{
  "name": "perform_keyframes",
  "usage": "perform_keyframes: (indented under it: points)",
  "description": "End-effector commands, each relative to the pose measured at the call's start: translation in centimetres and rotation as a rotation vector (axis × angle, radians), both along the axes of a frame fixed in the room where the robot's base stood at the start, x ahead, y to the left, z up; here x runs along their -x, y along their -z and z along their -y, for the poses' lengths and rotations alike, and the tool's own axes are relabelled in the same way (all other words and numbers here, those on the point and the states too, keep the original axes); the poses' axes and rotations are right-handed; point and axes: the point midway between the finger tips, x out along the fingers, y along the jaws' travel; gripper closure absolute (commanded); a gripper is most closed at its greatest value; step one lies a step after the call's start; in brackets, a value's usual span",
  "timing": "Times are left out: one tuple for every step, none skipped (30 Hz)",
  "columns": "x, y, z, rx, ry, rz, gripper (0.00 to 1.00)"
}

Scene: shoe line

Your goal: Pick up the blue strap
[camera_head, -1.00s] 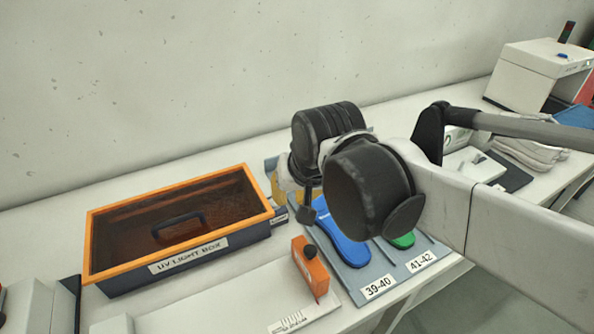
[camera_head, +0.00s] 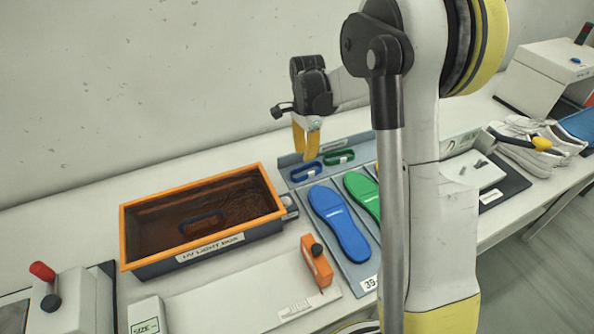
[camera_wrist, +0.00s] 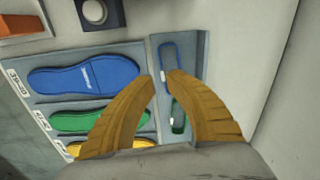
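The blue strap (camera_head: 306,172) is a small closed loop lying in the tray strip behind the blue insole. In the wrist view the blue strap (camera_wrist: 174,50) lies just beyond the fingertips, with its near end close to them. A green strap (camera_head: 339,158) lies beside it, and in the wrist view the green strap (camera_wrist: 178,118) sits between the fingers, lower down. My gripper (camera_head: 309,156) hangs above the straps with its yellow fingers pointing down. In the wrist view my gripper (camera_wrist: 161,77) shows a narrow gap between its tips and holds nothing.
A blue insole (camera_head: 339,222) and a green insole (camera_head: 362,193) lie on the grey tray in front. The orange-rimmed UV light box (camera_head: 128,232) stands to the left. An orange block (camera_head: 316,262) stands in front. The wall is close behind.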

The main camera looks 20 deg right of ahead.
Motion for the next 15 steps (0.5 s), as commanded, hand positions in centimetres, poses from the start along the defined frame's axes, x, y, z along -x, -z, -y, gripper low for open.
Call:
perform_keyframes:
  points:
    - [0.0,0.9,0.0,0.0,0.0,0.0,0.86]
    - [0.0,1.4,0.0,0.0,0.0,0.0,0.86]
    - [0.0,2.2,0.0,0.0,0.0,0.0,0.86]
    - [0.0,2.7,0.0,0.0,-0.001,0.0,0.86]
    - [0.0,3.2,0.0,0.0,-0.001,0.001,0.86]
    - [0.0,3.9,0.0,0.0,-0.001,0.001,0.86]
    - [0.0,4.3,0.0,0.0,-0.001,0.001,0.86]
    - [0.0,4.6,0.0,0.0,-0.002,0.001,0.86]
    - [0.0,4.9,-0.1,0.0,-0.002,0.001,0.86]
    - [0.0,5.0,-0.1,0.0,-0.002,0.001,0.86]
    - [0.0,5.2,-0.1,0.0,-0.002,0.001,0.86]
    - [0.0,5.6,-0.1,0.0,-0.002,0.001,0.86]
    - [0.0,5.9,-0.2,0.0,-0.002,0.001,0.86]
    - [0.0,6.3,-0.2,0.0,-0.003,0.001,0.86]
    - [0.0,7.0,-0.3,0.0,-0.003,0.001,0.86]
